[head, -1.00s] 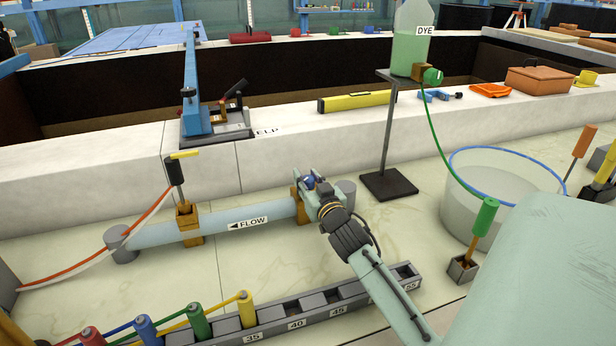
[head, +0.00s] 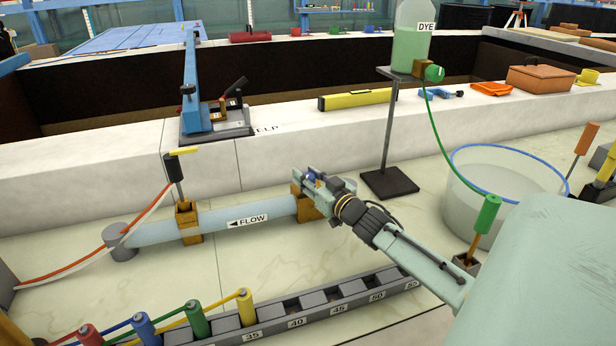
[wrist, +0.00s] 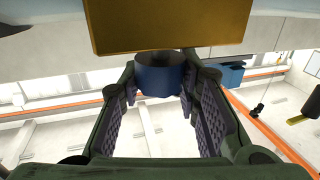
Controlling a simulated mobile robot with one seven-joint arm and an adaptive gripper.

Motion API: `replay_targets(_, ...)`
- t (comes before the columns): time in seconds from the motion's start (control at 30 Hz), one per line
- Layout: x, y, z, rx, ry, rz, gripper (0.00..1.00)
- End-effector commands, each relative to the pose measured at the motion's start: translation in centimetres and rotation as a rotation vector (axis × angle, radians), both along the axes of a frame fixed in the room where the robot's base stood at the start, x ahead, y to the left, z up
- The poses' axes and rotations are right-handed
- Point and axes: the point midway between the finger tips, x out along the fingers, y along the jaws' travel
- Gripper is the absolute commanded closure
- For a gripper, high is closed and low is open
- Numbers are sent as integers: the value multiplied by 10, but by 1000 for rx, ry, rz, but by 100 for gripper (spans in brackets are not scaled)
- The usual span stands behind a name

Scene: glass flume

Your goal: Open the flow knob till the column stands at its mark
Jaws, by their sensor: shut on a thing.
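The flow knob (wrist: 158,74) is a round blue knob on the underside of a brass-coloured valve block (wrist: 170,24) in the wrist view. My gripper (wrist: 158,88) has its two dark, ridged fingers on either side of the knob and is shut on it. In the head view the valve block (head: 302,208) sits at the right end of the pale pipe marked FLOW (head: 205,223). My gripper (head: 318,184) is there, with only a bit of blue showing. How far the knob is turned cannot be read. I cannot make out a column with a mark.
A slotted rack (head: 330,308) with numbered labels lies in front of the pipe, with several coloured pegs at its left. A dye bottle (head: 411,45) stands on a stand (head: 388,184) behind my arm. A clear tub (head: 450,205) is at the right. Bare bench lies between pipe and rack.

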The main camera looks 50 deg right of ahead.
Motion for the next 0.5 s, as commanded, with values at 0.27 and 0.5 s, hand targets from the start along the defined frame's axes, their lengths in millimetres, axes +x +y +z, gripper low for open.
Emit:
replay_targets(0.27, 2, 3, 0, 1, 0, 5, 58)
replay_targets(0.5, 0, 1, 0, 0, 0, 1, 49)
